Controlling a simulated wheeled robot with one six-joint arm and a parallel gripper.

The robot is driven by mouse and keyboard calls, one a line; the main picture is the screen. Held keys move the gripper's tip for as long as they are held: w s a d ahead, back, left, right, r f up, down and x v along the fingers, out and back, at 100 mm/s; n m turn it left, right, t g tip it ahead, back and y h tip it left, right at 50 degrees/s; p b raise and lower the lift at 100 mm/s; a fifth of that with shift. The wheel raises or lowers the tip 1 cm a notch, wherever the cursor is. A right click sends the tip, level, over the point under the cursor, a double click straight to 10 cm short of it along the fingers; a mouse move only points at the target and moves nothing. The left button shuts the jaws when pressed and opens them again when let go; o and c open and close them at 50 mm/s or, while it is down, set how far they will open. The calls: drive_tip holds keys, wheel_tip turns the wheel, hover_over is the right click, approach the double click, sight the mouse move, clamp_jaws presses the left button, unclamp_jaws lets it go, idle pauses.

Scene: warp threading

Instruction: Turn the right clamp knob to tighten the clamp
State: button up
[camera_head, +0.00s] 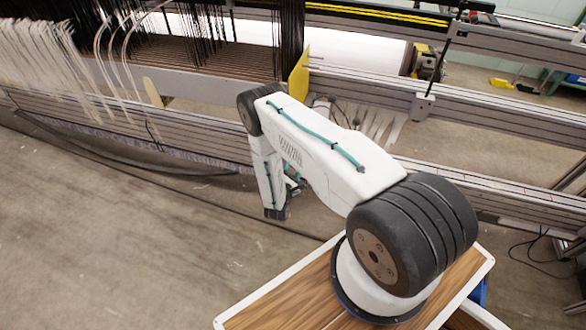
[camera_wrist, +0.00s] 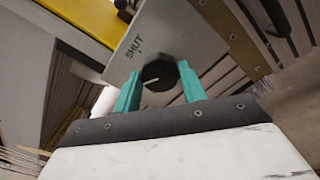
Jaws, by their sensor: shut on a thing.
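The right clamp knob (camera_wrist: 159,74) is a black round knob with a pale line on its face, in the wrist view. It sits at the lower edge of a grey plate (camera_wrist: 165,32) marked "SHUT". My gripper (camera_wrist: 158,84) has two teal fingers, one on each side of the knob, and is shut on it. The pale line on the knob lies nearly level in the picture. In the head view my arm hides the knob and most of the gripper.
White threads (camera_head: 45,62) and black cords hang at the upper left. The floor (camera_head: 120,240) at the lower left is mostly clear.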

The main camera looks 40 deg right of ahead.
drive_tip(key=m, duration=1.2)
drive_tip(key=shift+s+d, duration=0.1)
drive_tip(key=shift+d, duration=0.05)
idle(0.3)
drive_tip(key=o, duration=1)
drive_tip(key=shift+c, duration=0.2)
drive_tip(key=v, duration=0.8)
